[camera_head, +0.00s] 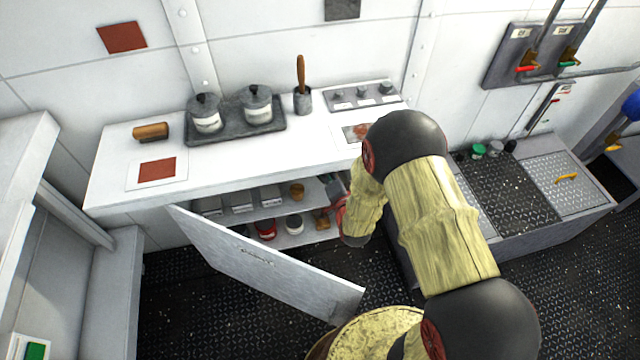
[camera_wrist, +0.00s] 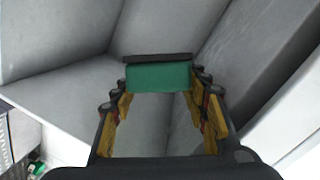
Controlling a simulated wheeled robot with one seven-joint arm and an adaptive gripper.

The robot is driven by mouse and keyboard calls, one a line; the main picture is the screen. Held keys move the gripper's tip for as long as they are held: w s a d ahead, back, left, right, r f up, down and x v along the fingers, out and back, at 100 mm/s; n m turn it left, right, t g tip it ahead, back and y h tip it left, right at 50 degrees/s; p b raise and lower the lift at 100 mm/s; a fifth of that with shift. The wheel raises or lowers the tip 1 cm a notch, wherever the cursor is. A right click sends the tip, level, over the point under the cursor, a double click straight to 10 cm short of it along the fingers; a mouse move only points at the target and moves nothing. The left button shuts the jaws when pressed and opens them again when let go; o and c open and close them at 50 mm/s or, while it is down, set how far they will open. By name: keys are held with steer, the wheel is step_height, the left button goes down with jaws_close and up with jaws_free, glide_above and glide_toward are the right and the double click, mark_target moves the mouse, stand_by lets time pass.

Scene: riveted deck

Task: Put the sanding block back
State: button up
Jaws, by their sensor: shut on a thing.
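My gripper (camera_wrist: 158,95) is shut on a green block with a dark layer on one face, which looks like the sanding block (camera_wrist: 158,78). The block sits between the two fingertips in the wrist view, with pale grey panels around it. In the head view my gripper (camera_head: 337,197) is at the right part of the open cabinet mouth, under the counter, partly hidden by my arm. The cabinet's shelves (camera_head: 280,211) are partly visible.
The cabinet door (camera_head: 255,262) stands open toward the front. On the white counter (camera_head: 225,158) are lidded pots (camera_head: 206,112) and a brown wooden piece (camera_head: 151,132).

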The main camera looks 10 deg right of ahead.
steer(key=shift+w+f+n+g+p, duration=0.1)
steer(key=shift+w+n+g+p, duration=0.3)
steer(key=shift+n, duration=0.6)
steer(key=w+f+n+p, duration=0.1)
steer(key=n, duration=0.1)
steer(key=w+f+n, duration=0.1)
steer(key=n, duration=0.2)
steer(key=w+f+n+g+p, duration=0.1)
steer(key=n, duration=0.1)
steer(key=shift+f+n+p, duration=0.15)
steer(key=shift+n+p, duration=0.2)
steer(key=shift+n, duration=0.05)
steer(key=shift+w+d+f+n+p, duration=0.1)
steer(key=shift+w+f+n+p, duration=0.25)
steer(key=shift+f+n, duration=0.45)
steer(key=shift+n, duration=0.3)
step_height(320, 180, down, 10)
steer(key=b, duration=0.3)
steer(key=shift+r, duration=0.15)
steer(key=shift+b, duration=0.35)
steer(key=o, duration=1.3)
